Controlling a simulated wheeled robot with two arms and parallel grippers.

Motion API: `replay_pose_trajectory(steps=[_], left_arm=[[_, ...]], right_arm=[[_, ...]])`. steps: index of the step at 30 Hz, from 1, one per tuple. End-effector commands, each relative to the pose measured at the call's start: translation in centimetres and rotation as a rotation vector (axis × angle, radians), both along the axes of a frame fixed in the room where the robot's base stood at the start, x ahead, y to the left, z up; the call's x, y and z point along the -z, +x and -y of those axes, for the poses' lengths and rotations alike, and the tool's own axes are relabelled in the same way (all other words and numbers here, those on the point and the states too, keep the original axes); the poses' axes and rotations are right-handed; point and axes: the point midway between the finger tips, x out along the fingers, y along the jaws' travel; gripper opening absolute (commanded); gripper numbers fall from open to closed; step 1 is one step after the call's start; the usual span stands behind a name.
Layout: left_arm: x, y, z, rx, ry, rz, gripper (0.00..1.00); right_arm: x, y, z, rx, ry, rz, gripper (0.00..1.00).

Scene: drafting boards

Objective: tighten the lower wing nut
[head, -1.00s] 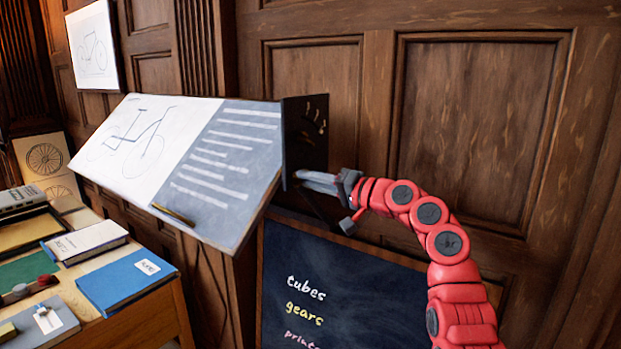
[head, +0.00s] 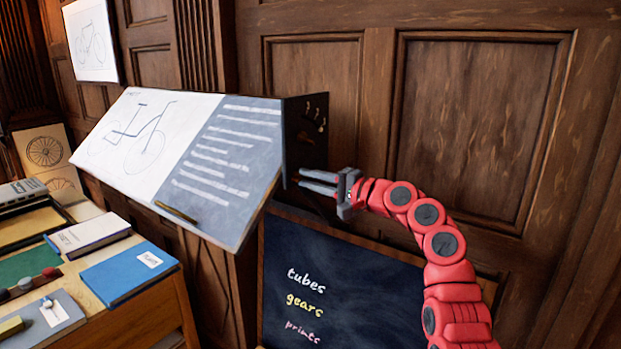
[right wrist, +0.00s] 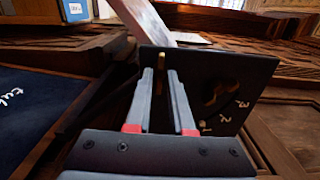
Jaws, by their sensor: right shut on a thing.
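The tilted drafting board (head: 215,190) has a dark side plate (head: 308,140), which also shows in the right wrist view (right wrist: 195,75). In the right wrist view, a narrow brass piece, seemingly the lower wing nut (right wrist: 161,62), stands between the fingertips of my right gripper (right wrist: 161,74). The fingers are shut on it, and they hide much of it. In the head view the right gripper (head: 298,180) reaches the plate's lower edge from the right. A brass piece (right wrist: 214,92) sits farther along the plate beside the numerals 1, 2, 3. My left gripper is not in view.
A chalkboard (head: 335,285) stands below the board. A desk (head: 155,315) at left carries a blue book (head: 125,275), a white book (head: 88,235) and other items. A panelled wooden wall (head: 480,130) is behind my right arm. A pencil-like bar (head: 176,212) lies at the board's lower edge.

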Motion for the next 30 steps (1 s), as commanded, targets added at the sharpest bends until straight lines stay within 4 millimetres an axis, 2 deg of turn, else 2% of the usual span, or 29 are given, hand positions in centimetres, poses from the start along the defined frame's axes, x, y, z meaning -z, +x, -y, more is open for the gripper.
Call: replay_pose_trajectory(steps=[9,10,15,25,30], left_arm=[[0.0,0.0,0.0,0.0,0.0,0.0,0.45],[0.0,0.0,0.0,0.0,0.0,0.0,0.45],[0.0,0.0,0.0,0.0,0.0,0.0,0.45],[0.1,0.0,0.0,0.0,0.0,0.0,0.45],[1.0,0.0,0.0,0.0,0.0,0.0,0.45]], right_arm=[[0.0,0.0,0.0,0.001,0.001,-0.002,0.0],[0.0,0.0,0.0,0.001,0.001,-0.002,0.22],[0.0,0.0,0.0,0.0,0.001,-0.001,0.5],[0.1,-0.1,0.2,0.0,0.001,0.0,0.5],[0.3,-1.2,2.0,0.003,0.004,0.002,0.5]])
